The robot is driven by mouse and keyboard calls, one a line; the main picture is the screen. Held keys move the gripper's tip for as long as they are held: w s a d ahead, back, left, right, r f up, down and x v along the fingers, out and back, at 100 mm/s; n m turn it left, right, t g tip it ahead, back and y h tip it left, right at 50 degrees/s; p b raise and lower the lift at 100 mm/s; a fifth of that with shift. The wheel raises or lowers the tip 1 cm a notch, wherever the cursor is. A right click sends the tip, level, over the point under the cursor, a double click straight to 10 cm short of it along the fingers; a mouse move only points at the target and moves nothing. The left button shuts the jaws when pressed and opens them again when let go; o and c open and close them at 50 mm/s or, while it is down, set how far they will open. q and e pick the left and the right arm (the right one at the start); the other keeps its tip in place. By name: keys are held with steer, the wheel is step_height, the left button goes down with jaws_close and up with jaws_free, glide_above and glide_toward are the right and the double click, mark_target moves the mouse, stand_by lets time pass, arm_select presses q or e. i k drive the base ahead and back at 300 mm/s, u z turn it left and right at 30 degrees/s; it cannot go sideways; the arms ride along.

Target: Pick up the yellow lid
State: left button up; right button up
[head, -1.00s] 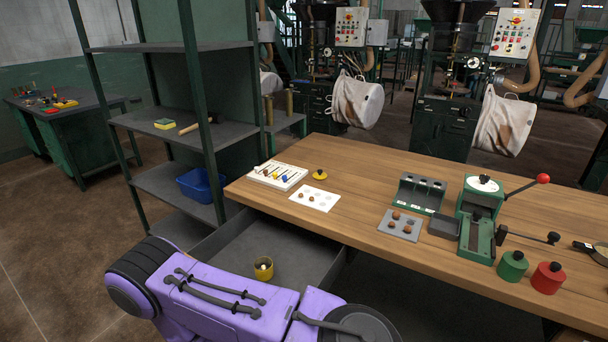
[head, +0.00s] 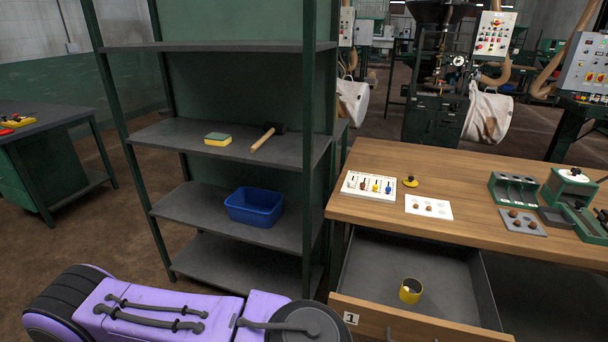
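The yellow lid (head: 410,181) is a small round disc with a dark knob. It lies on the wooden table (head: 470,229) near its left end, just right of a white rack (head: 369,187) with several coloured pieces. A yellow open cup (head: 410,290) stands in the open drawer (head: 365,272) below the table. My purple left arm crosses the bottom left of the head view, well short of the lid. Neither of my grippers shows in the view.
A grey shelf unit (head: 230,141) stands left of the table, with a sponge (head: 217,139), a mallet (head: 262,140) and a blue bin (head: 254,206). The open drawer juts out in front of the table. A white card (head: 428,207) lies near the lid.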

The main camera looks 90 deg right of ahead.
mark_target(410, 182)
steer(key=i, duration=0.8)
steer(key=z, duration=2.8)
